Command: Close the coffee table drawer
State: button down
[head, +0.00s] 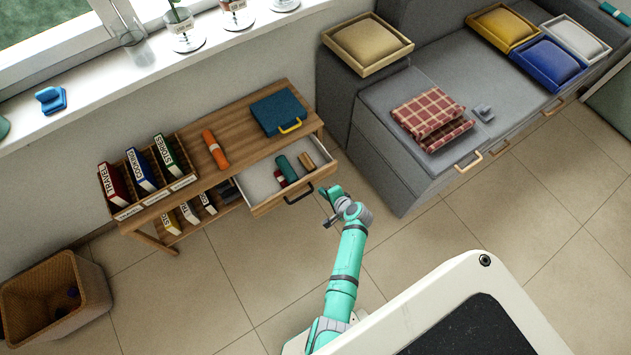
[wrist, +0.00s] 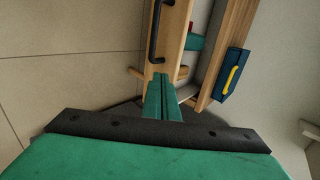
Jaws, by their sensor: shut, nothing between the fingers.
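The coffee table (head: 245,115) is a low wooden table against the wall. Its drawer (head: 263,208) is pulled out at the right end, with a dark bar handle (head: 299,194) on its front. Inside the drawer lie a green roll (head: 287,168), a red item and a tan block (head: 306,162). My gripper (head: 329,207) is shut and empty, just right of the drawer front near the handle. In the wrist view the shut fingers (wrist: 163,80) point at the end of the drawer front, beside the handle (wrist: 155,35). I cannot tell whether they touch it.
A teal case (head: 278,110) and an orange roll (head: 215,149) lie on the tabletop, beside a book rack (head: 148,176). A grey bench (head: 400,160) stands close on the right. A wicker basket (head: 55,297) is at lower left. Tiled floor before the table is clear.

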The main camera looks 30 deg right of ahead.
aim_at(310, 178)
jog(key=shift+w+d+f, duration=0.1)
jog(key=shift+w+f, duration=0.4)
jog(key=shift+w, duration=0.7)
jog(key=shift+w+a+f, duration=0.1)
jog(key=shift+w+f, duration=0.35)
jog(key=shift+w, duration=0.75)
jog(key=shift+w+d+f, duration=0.1)
jog(key=shift+w+f, duration=0.4)
jog(key=shift+w, duration=0.7)
jog(key=shift+w, duration=0.1)
